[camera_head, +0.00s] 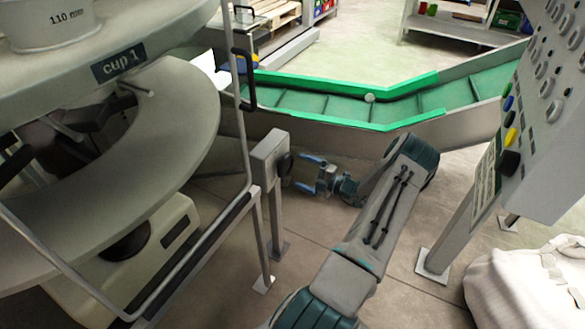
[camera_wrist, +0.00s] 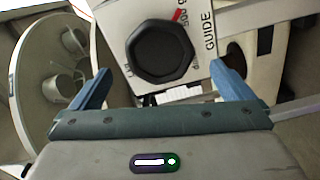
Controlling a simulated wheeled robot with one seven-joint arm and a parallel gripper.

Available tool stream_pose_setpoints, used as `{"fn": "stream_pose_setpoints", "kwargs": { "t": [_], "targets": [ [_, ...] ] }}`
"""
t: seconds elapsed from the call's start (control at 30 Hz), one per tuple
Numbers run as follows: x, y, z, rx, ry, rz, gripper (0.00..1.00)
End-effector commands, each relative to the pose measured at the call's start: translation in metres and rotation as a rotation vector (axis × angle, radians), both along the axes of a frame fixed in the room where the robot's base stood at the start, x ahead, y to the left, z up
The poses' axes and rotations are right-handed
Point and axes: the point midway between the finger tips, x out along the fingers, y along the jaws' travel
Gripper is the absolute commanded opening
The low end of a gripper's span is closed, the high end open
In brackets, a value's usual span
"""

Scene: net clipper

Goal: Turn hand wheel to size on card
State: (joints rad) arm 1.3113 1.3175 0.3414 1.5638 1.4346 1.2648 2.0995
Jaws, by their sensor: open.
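The hand wheel (camera_wrist: 162,52) is a black knob with many flat sides on a light box. In the wrist view the box face (camera_wrist: 118,22) carries the word GUIDE, partly cut-off scale marks and a red pointer at the wheel's upper right. In the head view the wheel (camera_head: 284,164) sticks out from the right side of the post-mounted box (camera_head: 268,155). My gripper (camera_head: 305,173) is open, its blue fingers facing the wheel from the right. In the wrist view my gripper (camera_wrist: 165,88) has one finger on either side below the wheel, apart from it. I cannot make out a size card.
A round machine with a label "cup 1" (camera_head: 118,62) and a cup marked 110 mm (camera_head: 48,22) stands at left, behind a frame with rails (camera_head: 246,150). A green conveyor (camera_head: 340,105) runs behind. A button panel (camera_head: 530,110) and a white sack (camera_head: 525,285) are at right.

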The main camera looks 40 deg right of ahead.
Motion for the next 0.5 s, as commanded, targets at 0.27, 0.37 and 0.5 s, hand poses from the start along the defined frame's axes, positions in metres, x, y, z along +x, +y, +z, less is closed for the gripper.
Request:
{"fn": "stream_pose_setpoints", "kwargs": {
  "t": [0.27, 0.37, 0.5],
  "targets": [
    [-0.051, -0.022, 0.0, 0.0, 0.0, -0.002, 1.0],
    [-0.06, -0.026, 0.0, 0.0, 0.0, -0.002, 1.0],
    [-0.066, -0.027, 0.0, 0.0, 0.0, 0.0, 1.0]
  ]
}}
